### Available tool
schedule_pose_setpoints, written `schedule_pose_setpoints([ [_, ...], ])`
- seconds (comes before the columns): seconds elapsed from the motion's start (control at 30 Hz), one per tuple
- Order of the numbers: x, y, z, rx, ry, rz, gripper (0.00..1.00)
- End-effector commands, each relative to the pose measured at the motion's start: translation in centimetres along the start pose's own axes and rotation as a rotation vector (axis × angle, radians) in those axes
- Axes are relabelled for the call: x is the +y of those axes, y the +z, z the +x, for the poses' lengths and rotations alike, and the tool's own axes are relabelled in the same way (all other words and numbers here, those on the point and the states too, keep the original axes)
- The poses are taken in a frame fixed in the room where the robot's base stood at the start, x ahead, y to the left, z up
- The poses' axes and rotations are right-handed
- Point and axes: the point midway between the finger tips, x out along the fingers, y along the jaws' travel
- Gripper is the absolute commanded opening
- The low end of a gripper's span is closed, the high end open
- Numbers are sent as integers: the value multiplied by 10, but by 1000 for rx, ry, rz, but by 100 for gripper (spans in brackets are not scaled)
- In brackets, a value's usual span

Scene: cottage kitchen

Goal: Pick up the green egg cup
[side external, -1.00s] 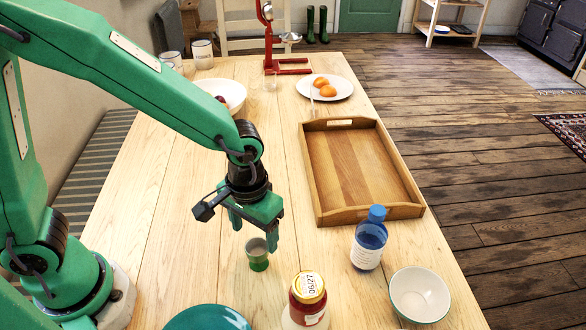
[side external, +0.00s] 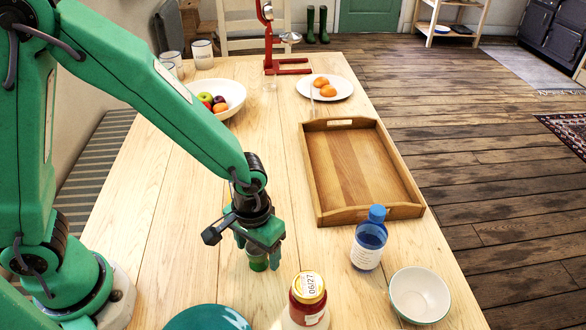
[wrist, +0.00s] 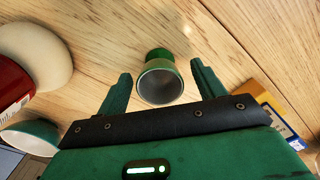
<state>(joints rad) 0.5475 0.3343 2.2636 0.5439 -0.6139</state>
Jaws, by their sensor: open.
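The green egg cup (side external: 258,262) stands on the table, partly hidden by my fingers in the side external view. In the wrist view the egg cup (wrist: 160,82) shows its grey inside and green rim, and lies between my two fingers. My gripper (side external: 258,258) is open and low over the cup, with its fingertips down around it. In the wrist view my gripper (wrist: 158,82) has one finger to each side of the cup, with a gap visible on both sides.
Close by stand a red jar with a yellow lid (side external: 308,300), a blue bottle (side external: 369,240), a white bowl (side external: 420,296) and a green plate (side external: 206,319). A wooden tray (side external: 318,205) lies to the right.

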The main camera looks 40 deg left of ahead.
Motion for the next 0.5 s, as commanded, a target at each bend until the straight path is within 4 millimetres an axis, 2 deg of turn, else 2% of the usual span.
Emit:
schedule_pose_setpoints([
  [0.2, 0, 0, 13, -1, 0, 0, 68],
  [0.5, 0, 0, 14, 0, 0, 0, 68],
])
